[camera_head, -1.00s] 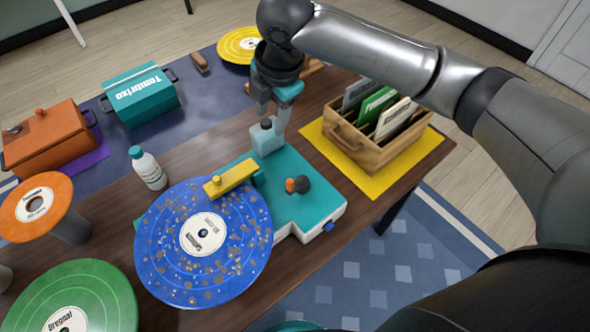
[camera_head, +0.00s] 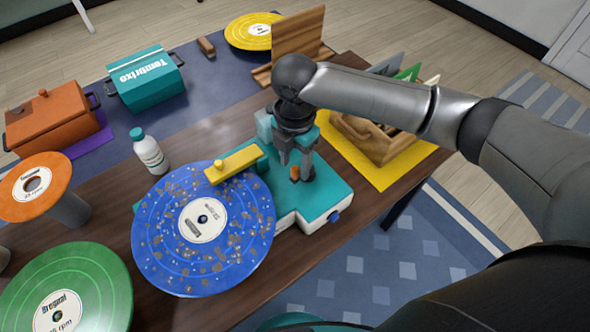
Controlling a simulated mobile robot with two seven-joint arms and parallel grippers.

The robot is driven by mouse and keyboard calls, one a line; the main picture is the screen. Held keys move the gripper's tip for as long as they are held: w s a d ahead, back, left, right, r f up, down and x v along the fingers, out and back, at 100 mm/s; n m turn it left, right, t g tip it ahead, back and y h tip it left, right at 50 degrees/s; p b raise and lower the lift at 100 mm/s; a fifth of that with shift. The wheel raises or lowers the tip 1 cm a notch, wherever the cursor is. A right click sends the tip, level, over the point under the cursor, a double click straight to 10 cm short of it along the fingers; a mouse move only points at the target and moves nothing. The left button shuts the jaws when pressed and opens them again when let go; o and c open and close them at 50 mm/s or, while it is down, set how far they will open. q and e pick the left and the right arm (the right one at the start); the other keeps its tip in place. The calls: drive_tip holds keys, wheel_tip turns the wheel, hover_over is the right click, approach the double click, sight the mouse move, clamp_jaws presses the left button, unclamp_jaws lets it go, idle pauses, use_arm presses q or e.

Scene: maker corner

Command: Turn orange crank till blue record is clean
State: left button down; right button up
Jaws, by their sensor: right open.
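The blue record (camera_head: 178,245) lies on the teal cleaning machine (camera_head: 322,197), its surface covered with brown and grey specks. A yellow bar (camera_head: 234,165) reaches over the record's upper right part. My right gripper (camera_head: 296,177) is open and points down over the machine, with its fingers at the orange crank (camera_head: 294,172). The crank is mostly hidden behind the fingers, and I cannot tell whether they touch it. My left gripper is not in view.
A white bottle (camera_head: 149,153), an orange record on a stand (camera_head: 62,180) and a green record (camera_head: 95,280) stand left. A wooden crate (camera_head: 372,146) on a yellow mat (camera_head: 417,164) sits right, partly behind my arm. Orange and teal boxes are behind.

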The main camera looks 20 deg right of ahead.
drive_tip(key=shift+f, duration=1.3)
drive_tip(key=shift+c, duration=0.3)
clamp_jaws()
